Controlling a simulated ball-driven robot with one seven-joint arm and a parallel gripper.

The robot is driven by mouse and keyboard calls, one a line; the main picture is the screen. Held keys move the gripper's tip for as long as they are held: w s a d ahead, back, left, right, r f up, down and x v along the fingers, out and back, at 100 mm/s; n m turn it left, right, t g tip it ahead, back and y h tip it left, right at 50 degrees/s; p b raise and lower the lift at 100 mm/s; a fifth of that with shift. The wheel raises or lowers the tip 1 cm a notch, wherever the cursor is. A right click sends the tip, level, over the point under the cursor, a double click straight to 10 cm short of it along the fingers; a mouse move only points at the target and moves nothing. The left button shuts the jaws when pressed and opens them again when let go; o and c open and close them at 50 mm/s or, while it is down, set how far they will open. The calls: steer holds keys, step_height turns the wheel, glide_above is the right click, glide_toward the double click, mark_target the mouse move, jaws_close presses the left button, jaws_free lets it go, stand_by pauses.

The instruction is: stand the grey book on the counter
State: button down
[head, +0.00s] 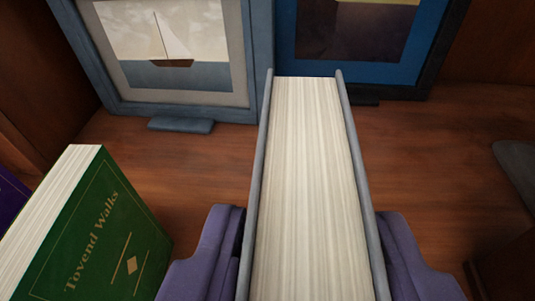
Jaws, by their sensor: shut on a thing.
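The grey book (310,180) is in the middle of the head view, seen from its page edge, with thin grey covers on both sides. My gripper (308,262) has a purple finger on each side of the book and is shut on its covers. The book extends forward from the fingers toward the framed pictures. Its lower part is hidden, so I cannot tell whether it touches the wooden surface (440,165).
A green book titled "Tovend Walks" (115,240) stands at the left, with a purple book (10,198) beside it. A framed sailboat picture (180,55) and a blue-framed picture (360,40) stand behind. Bare wood shows on both sides. A grey object (518,165) is at the right edge.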

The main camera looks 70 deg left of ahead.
steer(key=shift+w+a+f, duration=0.1)
steer(key=shift+w+a, duration=0.1)
steer(key=shift+a, duration=0.75)
step_height(320, 180, down, 4)
steer(key=b, duration=0.2)
steer(key=shift+b, duration=0.3)
steer(key=shift+r, duration=0.3)
steer(key=c, duration=0.6)
jaws_free()
steer(key=shift+f, duration=0.15)
steer(key=shift+c, duration=0.2)
